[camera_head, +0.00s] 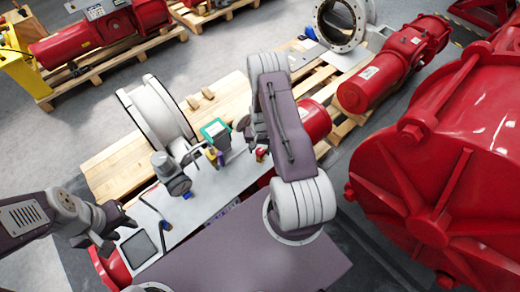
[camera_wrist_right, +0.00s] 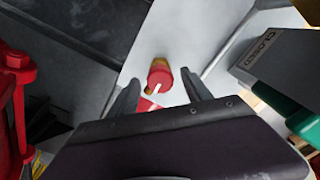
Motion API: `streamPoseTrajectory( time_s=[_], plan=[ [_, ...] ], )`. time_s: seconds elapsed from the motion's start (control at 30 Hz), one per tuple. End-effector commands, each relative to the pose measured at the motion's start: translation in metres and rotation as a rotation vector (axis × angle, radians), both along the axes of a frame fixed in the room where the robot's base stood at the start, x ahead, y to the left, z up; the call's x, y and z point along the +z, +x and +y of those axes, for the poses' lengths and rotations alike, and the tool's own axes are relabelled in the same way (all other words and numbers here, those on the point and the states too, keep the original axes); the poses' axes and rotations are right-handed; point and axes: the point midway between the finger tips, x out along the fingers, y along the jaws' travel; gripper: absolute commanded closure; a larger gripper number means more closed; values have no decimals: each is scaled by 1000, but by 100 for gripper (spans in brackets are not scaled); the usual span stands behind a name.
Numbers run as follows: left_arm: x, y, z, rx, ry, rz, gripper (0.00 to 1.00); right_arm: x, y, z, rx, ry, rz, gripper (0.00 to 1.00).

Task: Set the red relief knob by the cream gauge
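The red knob (camera_wrist_right: 160,76) shows in the right wrist view on a pale plate, with a yellow part and a white pointer line angled to the lower left. My right gripper (camera_wrist_right: 162,84) is open and empty, one finger on each side of the knob in the picture, with visible gaps. I cannot tell the remaining depth between them. In the head view my right gripper (camera_head: 254,132) hangs over the bench's right end. My left gripper (camera_head: 120,232) is open and empty at the lower left, away from the knob. I cannot make out the cream gauge in either view.
A box marked CLOSED (camera_wrist_right: 275,58) stands right of the knob. A red flanged part (camera_wrist_right: 16,85) is at the left. The bench (camera_head: 205,190) holds a green-framed device (camera_head: 216,132) and small fittings. A large red housing (camera_head: 440,170) stands right.

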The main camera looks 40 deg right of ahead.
Motion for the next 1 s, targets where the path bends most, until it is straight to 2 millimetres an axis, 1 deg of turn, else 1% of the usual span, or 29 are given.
streamPoseTrajectory(
  time_s=[0.07,0.17,0.27,0.4,0.5,0.6,0.73,1.0],
  plan=[
    [0,0,0,0,0,0,64,1,0,0,0,0,0,43],
    [-3,0,0,0,0,0,64,8,1,0,0,-1,-2,43],
    [-8,0,0,0,0,0,64,26,1,-1,0,-2,-5,43],
    [-15,0,0,0,0,0,64,56,2,-1,0,-2,-6,43],
    [-19,0,0,0,0,0,64,74,1,0,0,-3,-4,43],
    [-20,0,0,0,0,0,64,85,0,0,0,-1,-1,43],
    [-20,0,0,0,0,0,64,91,0,0,0,-1,-1,43],
    [-19,0,0,0,0,0,64,91,0,0,0,0,0,43]
  ],
)
